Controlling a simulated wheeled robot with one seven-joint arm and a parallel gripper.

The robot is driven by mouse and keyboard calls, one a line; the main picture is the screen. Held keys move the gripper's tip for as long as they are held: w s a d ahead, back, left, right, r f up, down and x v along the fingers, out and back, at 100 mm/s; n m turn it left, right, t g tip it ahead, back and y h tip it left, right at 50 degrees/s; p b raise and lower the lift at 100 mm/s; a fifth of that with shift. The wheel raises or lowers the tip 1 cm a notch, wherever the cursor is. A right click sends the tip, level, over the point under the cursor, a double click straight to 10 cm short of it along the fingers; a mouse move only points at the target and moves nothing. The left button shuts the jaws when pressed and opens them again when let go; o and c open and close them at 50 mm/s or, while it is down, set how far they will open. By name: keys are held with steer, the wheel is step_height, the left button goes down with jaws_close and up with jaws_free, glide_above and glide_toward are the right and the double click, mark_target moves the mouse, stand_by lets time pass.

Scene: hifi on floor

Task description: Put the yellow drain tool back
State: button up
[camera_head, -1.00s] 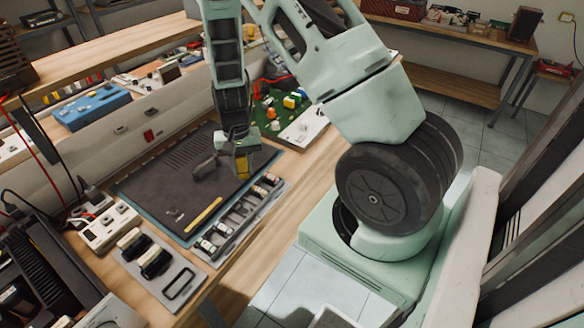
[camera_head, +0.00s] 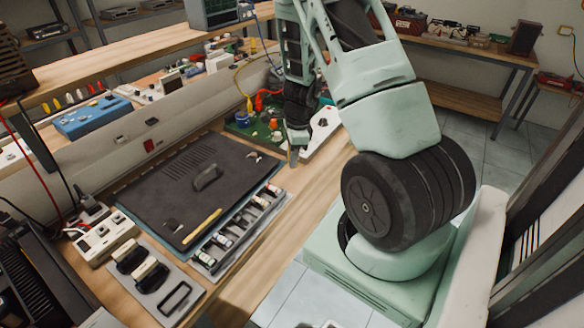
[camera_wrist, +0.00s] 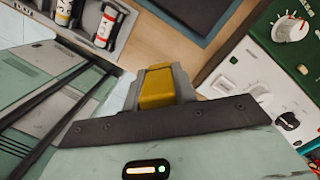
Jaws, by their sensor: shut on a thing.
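My gripper (camera_head: 294,158) is shut on a yellow piece, which I take to be the yellow drain tool (camera_wrist: 157,88); in the wrist view it sits between the grey fingers. Only its near part shows there, and in the head view it is hardly visible. The gripper is over the wooden bench, right of the dark mat and near the white-panelled device. A thin yellow stick (camera_head: 201,226) lies on the mat's front part. The grey slotted tray (camera_head: 232,240) with several small cylinders lies along the mat's front right edge; its end shows in the wrist view (camera_wrist: 128,22).
The dark mat (camera_head: 165,190) carries a grey block (camera_head: 207,177). The white-panelled device (camera_wrist: 250,75) with knobs stands close right of my gripper. A grey plate with black parts (camera_head: 190,290) lies at the bench front. Bare wood (camera_head: 310,185) is free right of the tray.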

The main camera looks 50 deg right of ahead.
steer(key=shift+f, duration=1.95)
steer(key=shift+f, duration=0.15)
steer(key=o, duration=1)
steer(key=shift+c, duration=0.2)
